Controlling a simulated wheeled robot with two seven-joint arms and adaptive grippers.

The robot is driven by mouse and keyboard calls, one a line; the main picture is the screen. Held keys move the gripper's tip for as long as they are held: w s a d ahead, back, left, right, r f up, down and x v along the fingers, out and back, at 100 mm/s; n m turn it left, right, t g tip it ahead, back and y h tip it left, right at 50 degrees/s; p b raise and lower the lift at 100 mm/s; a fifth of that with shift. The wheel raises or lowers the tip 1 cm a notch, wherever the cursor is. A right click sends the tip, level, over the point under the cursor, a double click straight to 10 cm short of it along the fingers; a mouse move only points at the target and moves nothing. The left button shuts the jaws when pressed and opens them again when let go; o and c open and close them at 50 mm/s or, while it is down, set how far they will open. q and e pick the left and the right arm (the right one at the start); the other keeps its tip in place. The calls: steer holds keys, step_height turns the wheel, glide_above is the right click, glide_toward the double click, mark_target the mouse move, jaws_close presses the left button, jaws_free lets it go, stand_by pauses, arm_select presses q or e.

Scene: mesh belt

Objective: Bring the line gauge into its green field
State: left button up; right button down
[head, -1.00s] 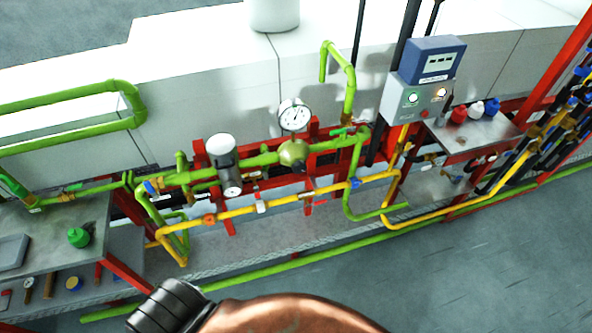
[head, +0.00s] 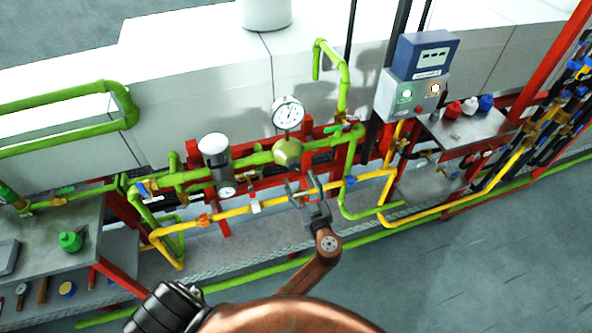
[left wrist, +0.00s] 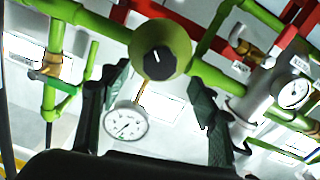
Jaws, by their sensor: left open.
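The line gauge is a round white dial (head: 288,112) above a round green regulator body (head: 288,152) on the green pipe. In the left wrist view the dial (left wrist: 125,124) shows a dark needle and a small green mark; the needle's exact place against it is too small to tell. The regulator's black knob (left wrist: 158,62) faces the wrist camera. My left gripper (head: 302,190) is open and empty, in front of and below the regulator in the head view. In the left wrist view its fingers (left wrist: 156,95) stand either side of the knob, apart from it. My right gripper is out of view.
A yellow pipe (head: 265,204) with small valves runs below the green pipe. A white and grey cylinder (head: 215,152) with a small gauge stands left of the regulator. A grey control box (head: 407,96) with lamps is at right. Open floor (head: 480,260) lies in front.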

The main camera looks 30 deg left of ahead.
mark_target(295, 168)
arm_select(q)
steer(key=x, duration=0.4)
steer(key=shift+p, duration=0.35)
steer(key=shift+w+a, duration=0.4)
steer(key=shift+a, duration=0.05)
steer(key=shift+f, duration=0.1)
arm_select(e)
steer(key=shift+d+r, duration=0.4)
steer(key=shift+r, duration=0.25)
arm_select(q)
steer(key=shift+c, duration=0.5)
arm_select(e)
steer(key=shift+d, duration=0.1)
